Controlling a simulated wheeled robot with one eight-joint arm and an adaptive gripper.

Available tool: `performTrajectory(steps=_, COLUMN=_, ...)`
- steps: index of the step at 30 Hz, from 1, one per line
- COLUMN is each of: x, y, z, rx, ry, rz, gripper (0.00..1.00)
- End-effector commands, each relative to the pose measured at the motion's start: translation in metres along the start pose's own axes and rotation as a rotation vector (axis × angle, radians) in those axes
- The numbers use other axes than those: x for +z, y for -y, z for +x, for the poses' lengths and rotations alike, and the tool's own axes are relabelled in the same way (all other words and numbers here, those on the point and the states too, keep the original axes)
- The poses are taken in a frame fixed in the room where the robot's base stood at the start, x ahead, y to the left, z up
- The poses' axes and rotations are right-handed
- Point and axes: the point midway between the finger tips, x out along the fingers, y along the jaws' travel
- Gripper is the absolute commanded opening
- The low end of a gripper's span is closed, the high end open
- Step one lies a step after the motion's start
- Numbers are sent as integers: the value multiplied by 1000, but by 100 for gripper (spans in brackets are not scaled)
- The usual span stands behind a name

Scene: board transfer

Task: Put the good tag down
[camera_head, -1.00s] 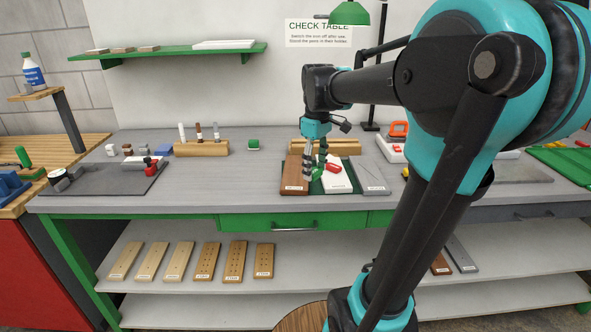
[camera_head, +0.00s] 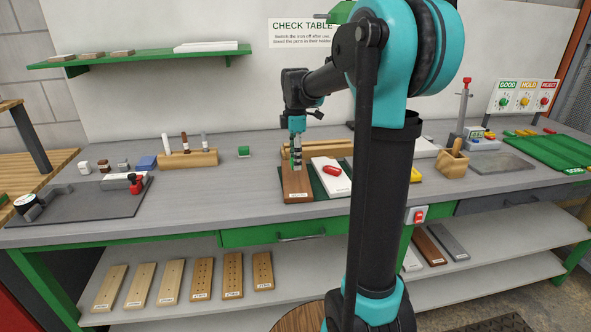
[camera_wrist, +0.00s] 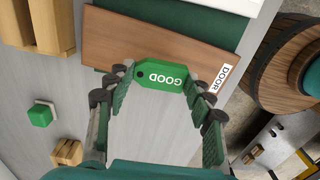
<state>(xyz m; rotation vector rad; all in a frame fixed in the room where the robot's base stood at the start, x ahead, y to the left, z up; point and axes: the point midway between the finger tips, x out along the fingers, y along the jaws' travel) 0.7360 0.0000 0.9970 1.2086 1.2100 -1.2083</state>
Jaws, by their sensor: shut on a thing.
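My gripper (camera_wrist: 159,84) is shut on a green tag (camera_wrist: 166,77) marked GOOD, gripping it by its two sides. In the wrist view the tag overlaps the edge of a brown board (camera_wrist: 120,42) labelled DOOR. In the head view my gripper (camera_head: 296,163) points down over the brown board (camera_head: 297,188), toward its far half. I cannot tell whether the tag touches the board. The tag is hard to make out in the head view. A red tag (camera_head: 332,170) lies on the white board (camera_head: 326,184) just to the right.
A wooden holder (camera_head: 190,160) with upright pens and a small green block (camera_head: 243,151) stand to the left. A GOOD, HOLD, REJECT panel (camera_head: 523,98) stands at the back right above a green tray (camera_head: 558,151). My arm hides part of the table right of the boards.

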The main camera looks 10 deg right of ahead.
Motion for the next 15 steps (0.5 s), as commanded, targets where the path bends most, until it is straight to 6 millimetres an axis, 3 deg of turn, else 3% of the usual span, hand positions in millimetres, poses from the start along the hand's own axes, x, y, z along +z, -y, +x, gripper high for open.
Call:
performTrajectory(steps=9, x=0, y=0, z=39, rx=0, ry=0, rz=1, gripper=35)
performTrajectory(steps=15, x=0, y=0, z=41, rx=0, ry=0, rz=1, gripper=35)
